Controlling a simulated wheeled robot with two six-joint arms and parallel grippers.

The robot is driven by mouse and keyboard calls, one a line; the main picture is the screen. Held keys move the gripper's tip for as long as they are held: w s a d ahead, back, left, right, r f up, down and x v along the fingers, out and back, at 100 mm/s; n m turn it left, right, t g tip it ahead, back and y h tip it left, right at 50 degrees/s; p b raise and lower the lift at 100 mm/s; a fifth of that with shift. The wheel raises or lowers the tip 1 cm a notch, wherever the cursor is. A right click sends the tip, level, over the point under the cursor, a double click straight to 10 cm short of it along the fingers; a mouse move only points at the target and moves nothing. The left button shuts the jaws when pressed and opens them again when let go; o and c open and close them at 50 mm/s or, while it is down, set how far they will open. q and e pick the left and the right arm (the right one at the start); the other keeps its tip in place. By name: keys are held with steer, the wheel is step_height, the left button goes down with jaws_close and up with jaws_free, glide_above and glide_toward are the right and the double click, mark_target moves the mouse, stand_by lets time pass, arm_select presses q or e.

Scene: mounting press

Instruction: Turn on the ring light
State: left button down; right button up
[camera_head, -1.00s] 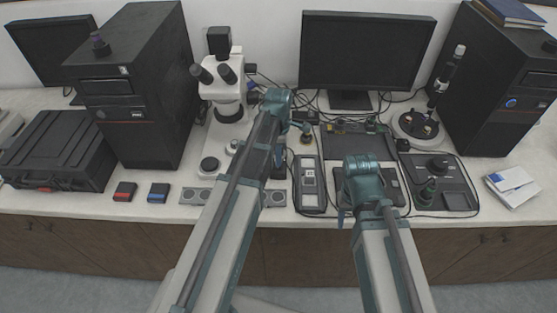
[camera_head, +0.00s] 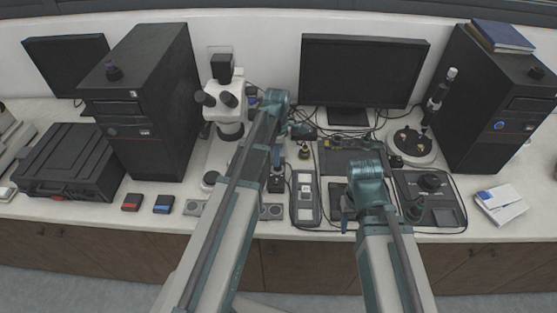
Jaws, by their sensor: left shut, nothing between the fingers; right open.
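The white stereo microscope (camera_head: 226,95) stands at the back, left of the monitor. A dark band (camera_head: 231,136) shows under its head; I cannot tell clearly whether it is the ring light, or whether it is lit. My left gripper (camera_head: 277,160) points down just right of the microscope, shut and empty. Its fingertips are small and partly hidden by my arm, which also covers part of the microscope's base. My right gripper (camera_head: 346,217) is open, above the bench in front of the dark tray (camera_head: 352,160), mostly hidden by its wrist.
A grey panel with white windows (camera_head: 305,207) lies between my arms. The monitor (camera_head: 362,72) stands behind. A black device with a knob (camera_head: 430,182) and a round stand (camera_head: 412,146) are at right. Red (camera_head: 131,202) and blue (camera_head: 163,204) boxes lie at left near the front edge.

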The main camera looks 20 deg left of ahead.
arm_select(q)
step_height(320, 180, up, 7)
steer(key=p, duration=0.6)
glide_above(276, 184)
steer(key=w, duration=0.4)
steer(key=shift+s+a+f, duration=0.1)
steer(key=shift+s+a, duration=0.1)
steer(key=shift+a, duration=0.25)
steer(key=shift+s+d, duration=0.15)
steer(key=shift+s, duration=0.5)
steer(key=shift+f+b, duration=0.1)
steer(key=shift+b, duration=0.2)
steer(key=f+b, duration=0.4)
steer(key=s+f+b, duration=0.1)
steer(key=f+b, duration=0.8)
steer(key=shift+s+d+f+b, duration=0.2)
steer(key=shift+s+f+b, duration=0.1)
steer(key=shift+f+b, duration=0.1)
